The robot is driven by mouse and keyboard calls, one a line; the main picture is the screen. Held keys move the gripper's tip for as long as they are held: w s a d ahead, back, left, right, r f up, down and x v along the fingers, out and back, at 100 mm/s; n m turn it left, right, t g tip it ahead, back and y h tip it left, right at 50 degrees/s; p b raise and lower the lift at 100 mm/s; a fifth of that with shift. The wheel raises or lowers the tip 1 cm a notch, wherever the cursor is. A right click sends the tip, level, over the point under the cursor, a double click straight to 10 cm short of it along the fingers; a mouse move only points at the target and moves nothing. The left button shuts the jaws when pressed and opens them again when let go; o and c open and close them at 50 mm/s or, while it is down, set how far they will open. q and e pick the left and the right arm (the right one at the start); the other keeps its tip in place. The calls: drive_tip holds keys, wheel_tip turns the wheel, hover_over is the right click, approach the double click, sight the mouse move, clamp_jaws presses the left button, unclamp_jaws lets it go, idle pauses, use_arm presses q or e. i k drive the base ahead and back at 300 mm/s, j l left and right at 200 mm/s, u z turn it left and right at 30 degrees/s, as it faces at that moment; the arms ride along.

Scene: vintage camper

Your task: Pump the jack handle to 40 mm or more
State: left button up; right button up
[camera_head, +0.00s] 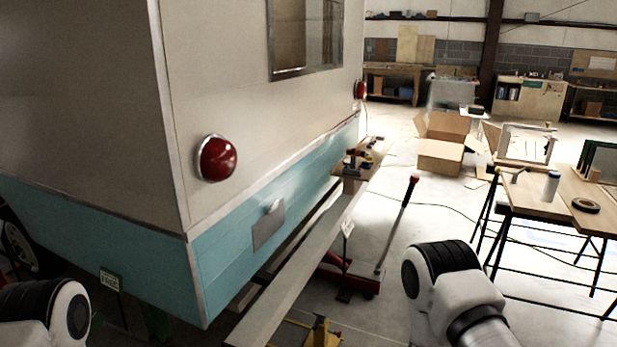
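A red floor jack (352,282) sits on the concrete floor beside the rear of the camper (255,120). Its grey handle (395,226) rises from the jack, tilted up and to the right, with a red-tipped dark grip (411,187) at its top. The front of the jack is partly hidden by the long beam along the camper's rear. My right arm stands at the lower right, to the right of the handle and apart from it in the picture. My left arm shows only at the lower left corner. Neither gripper's fingers are in view.
A long pale beam (290,280) runs along the camper's rear, with tools on a board (372,153) at its far end. A yellow stand (320,333) is at the bottom. A trestle table (530,195) stands right. Open floor lies around the handle.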

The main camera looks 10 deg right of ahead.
sight(378, 269)
drive_tip(key=i+l+z, duration=0.55)
drive_tip(key=i, duration=0.15)
drive_tip(key=i+l+z, duration=0.1)
drive_tip(key=i+z, duration=0.15)
drive_tip(key=i, duration=0.15)
drive_tip(key=i+l+u, duration=0.1)
drive_tip(key=i+l, duration=0.25)
drive_tip(key=l, duration=0.3)
drive_tip(key=i+l+u, duration=1.15)
drive_tip(key=l, duration=0.25)
